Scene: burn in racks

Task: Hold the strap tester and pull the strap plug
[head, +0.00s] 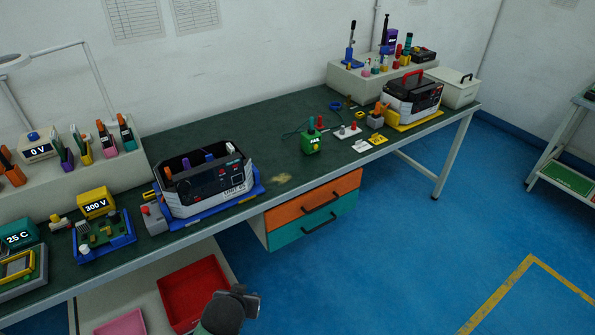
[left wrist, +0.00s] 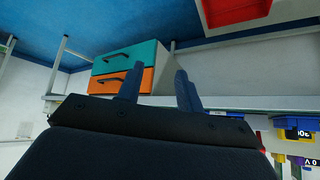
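My left gripper (head: 246,298) is low in front of the bench, beside the red tray and well away from the green block. In the left wrist view (left wrist: 158,72) its two fingers are apart with nothing between them. My right gripper is not in view.
The green-topped workbench (head: 270,120) carries a dark unit in a blue cradle (head: 210,184) and another in a yellow cradle (head: 412,98). Orange and teal drawers (head: 313,200) hang under it. A red tray (head: 190,290) lies below. Blue floor to the right is clear.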

